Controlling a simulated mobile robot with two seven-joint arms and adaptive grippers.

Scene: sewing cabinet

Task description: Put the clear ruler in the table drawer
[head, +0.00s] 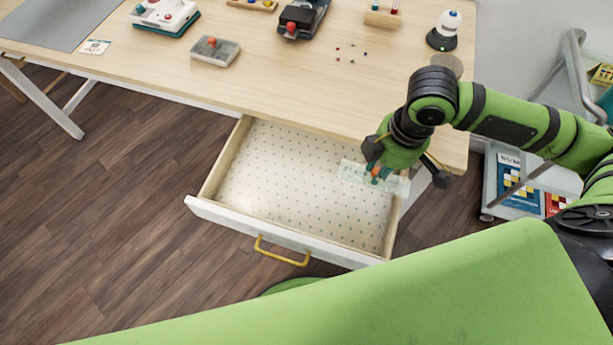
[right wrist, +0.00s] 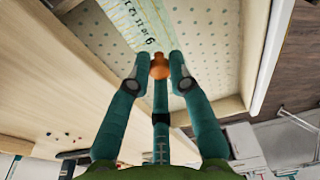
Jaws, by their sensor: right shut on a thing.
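The clear ruler (head: 350,171) is a see-through strip with printed numbers. My right gripper (head: 378,174) is shut on it and holds it over the right part of the open table drawer (head: 290,185). In the right wrist view, the ruler (right wrist: 133,22) runs away from the fingertips of my right gripper (right wrist: 160,68), with an orange knob-like part between them. The drawer has a dotted lining, a white front and a yellow handle (head: 283,254). It looks empty. How high the ruler is above the drawer floor is hard to tell. My left gripper is not in view.
The wooden table top (head: 270,75) is above and behind the drawer. It carries a grey box (head: 215,51), a black device (head: 303,18), small coloured beads and a white-domed item (head: 444,30). A cart (head: 520,180) with booklets stands at the right.

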